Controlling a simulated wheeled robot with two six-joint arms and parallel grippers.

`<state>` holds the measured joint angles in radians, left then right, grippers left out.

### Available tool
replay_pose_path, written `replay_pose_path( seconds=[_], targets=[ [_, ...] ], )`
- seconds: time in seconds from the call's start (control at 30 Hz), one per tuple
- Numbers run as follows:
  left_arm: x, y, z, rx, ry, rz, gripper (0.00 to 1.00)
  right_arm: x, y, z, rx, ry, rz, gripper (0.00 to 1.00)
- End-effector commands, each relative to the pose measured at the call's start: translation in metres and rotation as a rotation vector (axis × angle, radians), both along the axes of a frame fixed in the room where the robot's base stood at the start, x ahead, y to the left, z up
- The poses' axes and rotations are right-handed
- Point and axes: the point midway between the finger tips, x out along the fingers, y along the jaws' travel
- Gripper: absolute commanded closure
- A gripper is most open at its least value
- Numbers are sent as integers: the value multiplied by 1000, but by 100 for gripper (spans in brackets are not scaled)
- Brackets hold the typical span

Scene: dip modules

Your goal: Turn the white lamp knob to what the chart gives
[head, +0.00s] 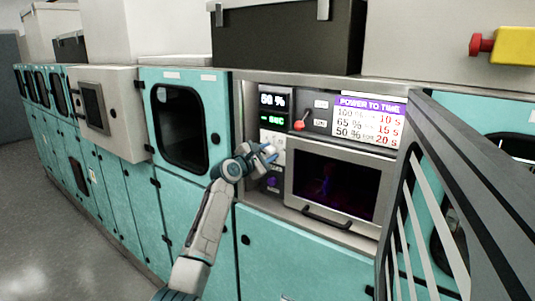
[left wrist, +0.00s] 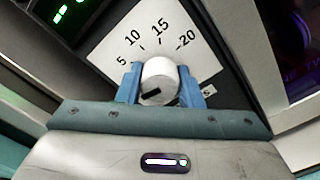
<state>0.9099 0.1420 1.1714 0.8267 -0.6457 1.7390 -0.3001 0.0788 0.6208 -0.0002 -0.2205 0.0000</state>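The white lamp knob (left wrist: 160,76) sits on a white dial plate (left wrist: 112,50) marked 5, 10, 15, 20, with one more label partly hidden at lower right. Its black mark points to the lower left, away from the printed 10, 15 and 20. My left gripper (left wrist: 161,84) has one blue finger on each side of the knob, and both seem to touch it. In the head view the left gripper (head: 268,153) is at the panel and hides part of the dial. The chart (head: 369,121), "POWER TO TIME", reads 100 % 10 s, 65 % 15 s, 50 % 20 s. The white display (head: 273,100) seems to read 50 %.
A red-knobbed lever (head: 299,125) and a green display (head: 272,120) are close above the dial. A dark-windowed door with a handle (head: 326,217) is right of the gripper. A grey slatted panel (head: 455,195) stands at the right front.

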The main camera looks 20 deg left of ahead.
Motion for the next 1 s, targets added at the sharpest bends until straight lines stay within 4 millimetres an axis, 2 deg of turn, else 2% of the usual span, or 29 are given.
replay_pose_path(
  seconds=[0.47, 1.0],
  targets=[
    [0, 0, -2, 78, -28, -1, 89, 0, 0, -6, 0, 0, 0, 64],
    [0, 0, -3, 513, -186, 0, 89, 0, -1, -37, -1, 0, 0, 64]
  ],
)
